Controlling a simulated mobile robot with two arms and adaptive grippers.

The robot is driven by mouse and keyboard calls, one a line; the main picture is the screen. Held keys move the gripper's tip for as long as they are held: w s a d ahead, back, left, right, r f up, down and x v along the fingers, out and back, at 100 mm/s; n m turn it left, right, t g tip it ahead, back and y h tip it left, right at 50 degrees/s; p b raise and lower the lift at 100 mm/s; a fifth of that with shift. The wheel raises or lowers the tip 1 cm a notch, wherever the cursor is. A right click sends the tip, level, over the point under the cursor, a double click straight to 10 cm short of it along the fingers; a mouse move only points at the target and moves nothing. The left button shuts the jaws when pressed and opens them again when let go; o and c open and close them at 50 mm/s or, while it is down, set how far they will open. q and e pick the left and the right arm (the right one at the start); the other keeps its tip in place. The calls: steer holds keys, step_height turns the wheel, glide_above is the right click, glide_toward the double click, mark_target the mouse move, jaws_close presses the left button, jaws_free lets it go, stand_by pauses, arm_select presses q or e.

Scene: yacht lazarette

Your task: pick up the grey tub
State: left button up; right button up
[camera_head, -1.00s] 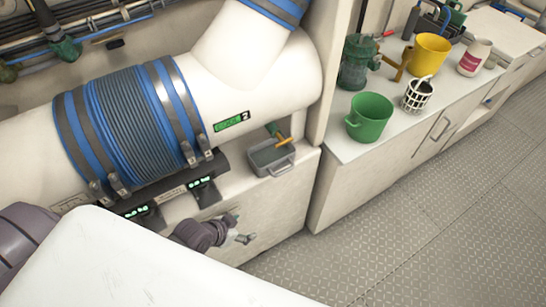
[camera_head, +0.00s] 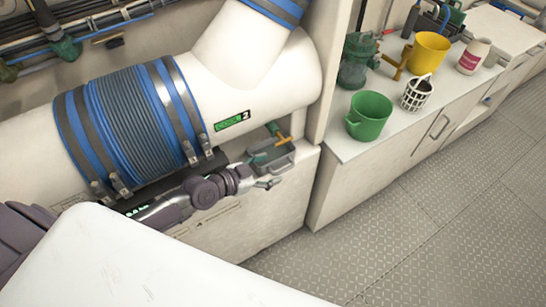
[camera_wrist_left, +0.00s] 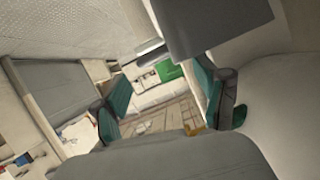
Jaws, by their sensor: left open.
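The grey tub (camera_head: 284,162) is a small open rectangular tub with a front handle. It sits on the ledge at the right end of the big white pipe. My left gripper (camera_head: 264,171) is open at the tub's near left side and covers part of it in the head view. Whether it touches the tub cannot be told. In the left wrist view, the left gripper's (camera_wrist_left: 162,100) teal-padded fingers are spread with no held object visible between them. My right gripper is not in view.
A valve with an orange handle (camera_head: 283,141) stands just behind the tub. The counter on the right holds a green bucket (camera_head: 369,116), a white basket (camera_head: 416,95) and a yellow bucket (camera_head: 428,52). The floor is clear.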

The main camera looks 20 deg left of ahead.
mark_target(283, 165)
arm_select(q)
steer(key=x, duration=0.6)
steer(key=shift+d, duration=0.1)
steer(key=shift+s, duration=0.1)
jaws_close()
